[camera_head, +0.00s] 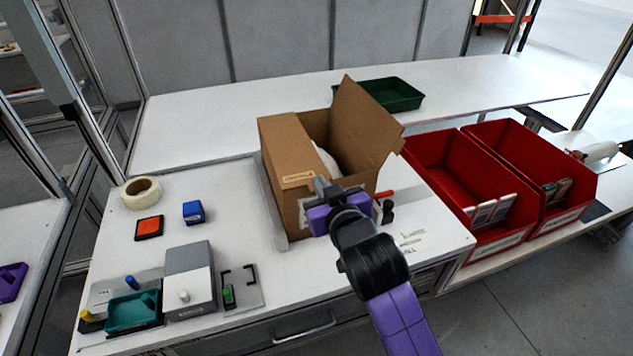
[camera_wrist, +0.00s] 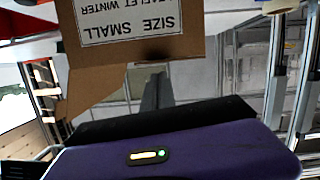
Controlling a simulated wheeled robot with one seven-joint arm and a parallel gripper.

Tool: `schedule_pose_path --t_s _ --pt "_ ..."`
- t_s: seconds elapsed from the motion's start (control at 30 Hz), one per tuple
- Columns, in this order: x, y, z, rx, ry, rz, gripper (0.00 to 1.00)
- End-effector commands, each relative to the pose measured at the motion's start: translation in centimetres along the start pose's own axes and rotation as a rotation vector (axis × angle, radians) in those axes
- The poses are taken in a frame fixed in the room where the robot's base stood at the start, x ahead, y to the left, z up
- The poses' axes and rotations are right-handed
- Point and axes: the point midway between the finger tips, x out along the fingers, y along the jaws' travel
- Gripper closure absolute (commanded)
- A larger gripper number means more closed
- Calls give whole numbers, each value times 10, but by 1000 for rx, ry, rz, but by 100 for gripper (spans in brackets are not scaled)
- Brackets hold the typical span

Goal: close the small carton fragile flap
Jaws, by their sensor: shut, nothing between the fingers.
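The brown cardboard carton (camera_head: 280,137) stands on the white bench in the head view, with its top at least partly open. One flap (camera_head: 365,120) stands up at its right side. A tan label (camera_head: 298,180) shows on the near left part. A white rounded thing (camera_head: 326,160) shows inside. My gripper (camera_head: 322,187) is shut and empty at the carton's near side, and it hides part of that side; I cannot tell whether it touches. In the wrist view, cardboard (camera_wrist: 190,60) with a white "SIZE SMALL" label (camera_wrist: 128,18) appears upside down above my gripper.
Two red bins (camera_head: 455,165) stand right of the carton, holding packets. A green tray (camera_head: 392,94) lies behind it. Left are a tape roll (camera_head: 140,190), a blue block (camera_head: 193,212), an orange-topped pad (camera_head: 149,227) and a grey device (camera_head: 190,280). The back bench is mostly clear.

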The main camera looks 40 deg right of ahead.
Motion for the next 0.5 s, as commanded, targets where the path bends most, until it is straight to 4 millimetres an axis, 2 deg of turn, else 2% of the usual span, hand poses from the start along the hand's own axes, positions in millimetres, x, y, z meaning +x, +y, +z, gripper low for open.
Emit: schedule_pose_path --t_s 0.2,0.5 --pt "2 2 8 96 0 -24 100" --pt "3 3 12 144 -1 -36 100"
